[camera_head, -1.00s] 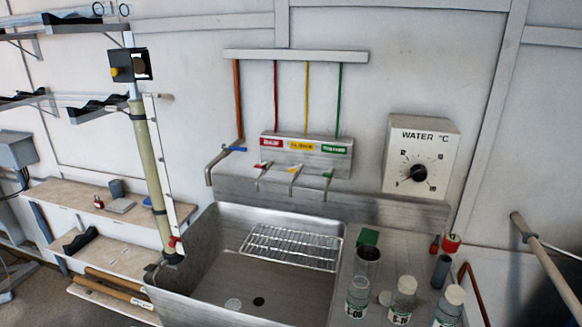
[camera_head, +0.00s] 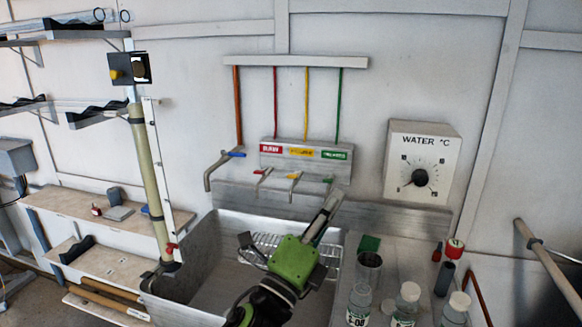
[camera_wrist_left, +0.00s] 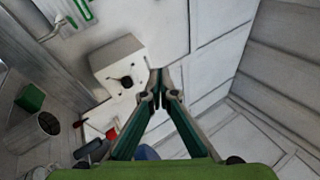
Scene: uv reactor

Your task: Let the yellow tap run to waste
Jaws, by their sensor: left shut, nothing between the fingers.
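The yellow tap (camera_head: 294,181) sticks out of the wall manifold under a yellow label (camera_head: 302,153), fed by a yellow pipe. It stands between the red tap (camera_head: 262,179) and the green tap (camera_head: 329,182). The steel sink (camera_head: 190,250) lies below the taps. My left gripper (camera_head: 331,199) is shut and empty in front of the green tap, right of and a little below the yellow one. In the left wrist view its closed fingertips (camera_wrist_left: 156,76) hold nothing. The sink's drain is hidden behind my left arm. My right gripper is not in view.
A blue-handled tap (camera_head: 226,156) is at the left. A wire rack (camera_head: 263,246) spans the sink. Bottles (camera_head: 403,303) and a beaker (camera_head: 369,271) stand on the right counter. A water dial (camera_head: 421,168) is on the wall.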

